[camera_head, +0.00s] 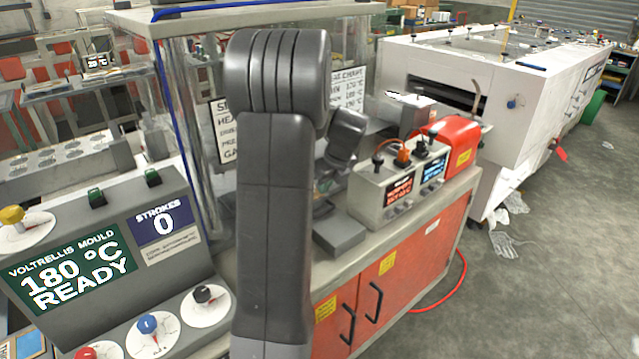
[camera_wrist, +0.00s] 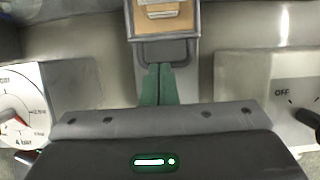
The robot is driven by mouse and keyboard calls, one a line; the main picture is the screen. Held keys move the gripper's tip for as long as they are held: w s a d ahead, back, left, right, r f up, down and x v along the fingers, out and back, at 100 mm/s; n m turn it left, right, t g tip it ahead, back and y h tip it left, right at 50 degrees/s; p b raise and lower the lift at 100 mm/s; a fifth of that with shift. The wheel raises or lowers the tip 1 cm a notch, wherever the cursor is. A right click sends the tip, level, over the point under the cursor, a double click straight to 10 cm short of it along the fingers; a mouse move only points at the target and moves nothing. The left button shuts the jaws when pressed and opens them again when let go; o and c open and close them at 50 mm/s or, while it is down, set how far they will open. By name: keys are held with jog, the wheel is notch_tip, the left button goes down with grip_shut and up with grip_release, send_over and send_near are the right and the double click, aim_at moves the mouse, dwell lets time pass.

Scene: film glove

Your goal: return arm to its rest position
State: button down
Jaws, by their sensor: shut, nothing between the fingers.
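My grey arm stands upright in the middle of the head view, its upper links bent over toward the workbench behind. My gripper (camera_wrist: 159,68) shows in the wrist view as two green fingers side by side, shut and with nothing between them. Its dark body with a lit green mark fills the bottom of that view. Beyond the fingertips is a grey bracket holding a brown panel (camera_wrist: 165,18). In the head view the arm largely hides the gripper, and I cannot make out its fingers there.
A gauge (camera_wrist: 15,110) and an OFF switch box (camera_wrist: 280,100) flank the gripper. A grey console (camera_head: 100,260) reads 180 °C READY and STROKES 0. A display box (camera_head: 385,195) and red case (camera_head: 457,140) stand on the orange-fronted bench (camera_head: 410,265).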

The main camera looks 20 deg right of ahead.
jog(key=shift+p+v, duration=0.5)
jog(key=shift+v, duration=0.45)
jog(key=shift+s+f, duration=0.1)
jog(key=b+x, duration=0.8)
jog(key=x, duration=0.1)
jog(key=shift+w+f, duration=0.2)
jog(key=shift+w, duration=0.05)
jog(key=shift+r, duration=0.1)
